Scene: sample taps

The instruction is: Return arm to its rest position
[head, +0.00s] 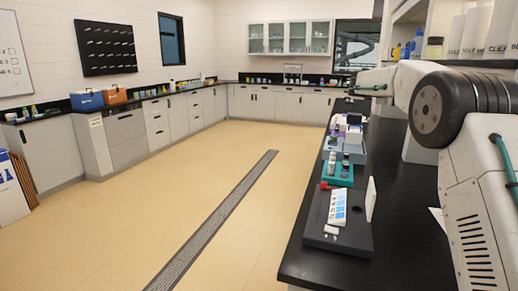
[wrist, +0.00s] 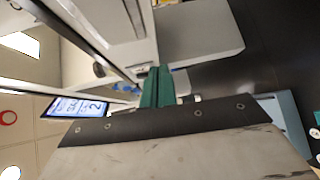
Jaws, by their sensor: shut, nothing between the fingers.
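My arm reaches in from the right edge in the head view, its white links and large dark joint above the black bench (head: 405,215). My gripper (head: 358,88) shows small at the far end of the arm, above the bench and clear of the items on it. In the wrist view, the teal fingers of my gripper (wrist: 157,88) are together with nothing between them. The arm partly hides the back of the bench.
On the bench stand a dark tray (head: 338,240) with a blue-and-white card (head: 337,207), a teal rack (head: 338,172) and small containers. Shelves with bottles (head: 433,48) rise at the right. The beige floor (head: 190,190) left of the bench is open.

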